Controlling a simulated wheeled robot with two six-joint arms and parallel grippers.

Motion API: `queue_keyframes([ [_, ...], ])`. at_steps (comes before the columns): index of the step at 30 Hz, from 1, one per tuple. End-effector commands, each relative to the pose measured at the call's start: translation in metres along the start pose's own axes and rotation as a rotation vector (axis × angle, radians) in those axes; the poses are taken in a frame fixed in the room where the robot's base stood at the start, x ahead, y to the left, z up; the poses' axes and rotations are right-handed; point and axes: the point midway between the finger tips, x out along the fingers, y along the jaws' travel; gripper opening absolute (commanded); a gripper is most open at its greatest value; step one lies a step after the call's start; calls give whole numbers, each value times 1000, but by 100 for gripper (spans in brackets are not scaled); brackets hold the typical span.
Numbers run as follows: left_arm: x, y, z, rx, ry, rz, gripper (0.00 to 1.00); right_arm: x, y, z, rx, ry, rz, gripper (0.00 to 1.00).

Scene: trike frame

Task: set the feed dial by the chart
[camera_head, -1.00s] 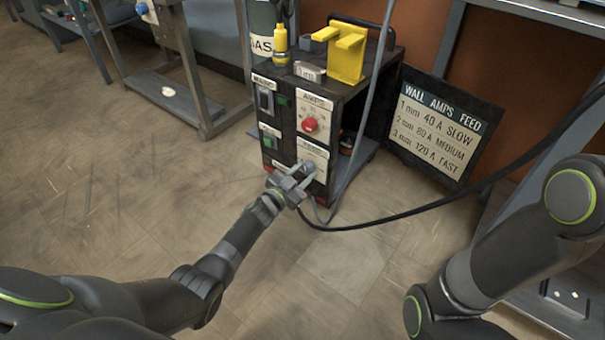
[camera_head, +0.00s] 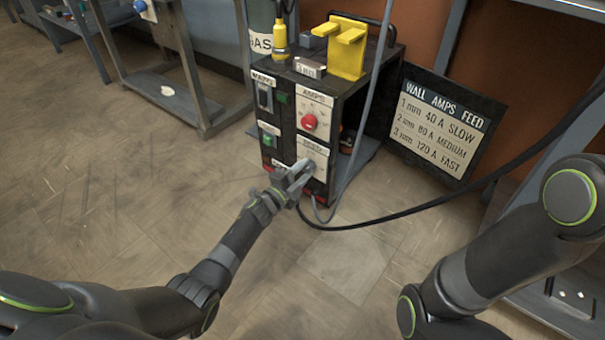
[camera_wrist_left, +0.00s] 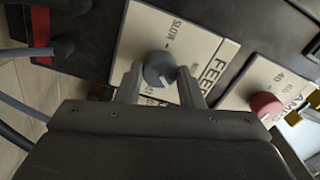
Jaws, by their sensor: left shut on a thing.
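The feed dial (camera_wrist_left: 160,69) is a round grey knob on a pale plate marked FEED, with SLOW readable at one end of its scale. My left gripper (camera_wrist_left: 161,80) has a finger on each side of the dial and is shut on it. In the head view the left gripper (camera_head: 304,168) covers most of the dial at the lower front of the black welder (camera_head: 349,108). The chart (camera_head: 440,125) leans at the right, reading 1 mm 40 A SLOW, 2 mm 80 A MEDIUM, 3 mm 120 A FAST. My right gripper is out of view.
The red AMPS dial (camera_head: 310,122) sits above the feed plate, also seen in the wrist view (camera_wrist_left: 265,104). A yellow bracket (camera_head: 347,50) and a small metal piece (camera_head: 309,68) are on top. A black cable (camera_head: 400,211) runs right. The floor in front is clear.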

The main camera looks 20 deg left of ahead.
Motion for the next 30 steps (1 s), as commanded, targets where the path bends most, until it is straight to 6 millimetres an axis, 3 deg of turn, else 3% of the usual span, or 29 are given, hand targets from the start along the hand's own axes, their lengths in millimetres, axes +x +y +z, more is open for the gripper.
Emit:
queue_keyframes([
  [18, -1, 4, 1, 573, -1, 2, 11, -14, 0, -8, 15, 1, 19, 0],
  [30, -1, 3, 1, 814, -1, 3, 11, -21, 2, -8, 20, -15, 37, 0],
])
